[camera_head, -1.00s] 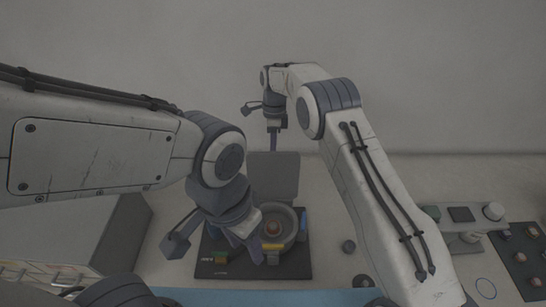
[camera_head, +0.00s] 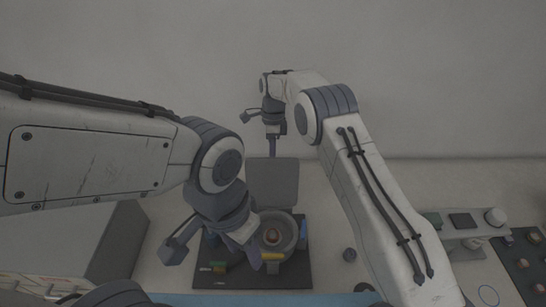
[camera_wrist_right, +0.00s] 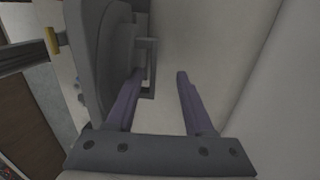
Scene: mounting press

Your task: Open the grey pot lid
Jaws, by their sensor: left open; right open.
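The grey pot lid (camera_head: 273,183) stands upright at the back of the round grey pot (camera_head: 290,235), whose inside shows a brownish round thing. In the right wrist view the lid (camera_wrist_right: 105,60) fills the left side, with a bracket handle (camera_wrist_right: 151,70) on its outer face. My right gripper (camera_head: 262,128) is behind and above the lid; its open fingers (camera_wrist_right: 160,85) show around the handle, the left one close to the lid face. I cannot tell whether they touch. My left gripper (camera_head: 212,250) is open and empty at the pot's left front.
The pot stands on a dark base plate (camera_head: 295,277), with a yellow piece (camera_head: 272,256) and a green piece (camera_head: 219,265) near its front. A grey box (camera_head: 70,235) stands at left. A small dark knob (camera_head: 349,254) lies to the right. More equipment (camera_head: 465,222) stands far right.

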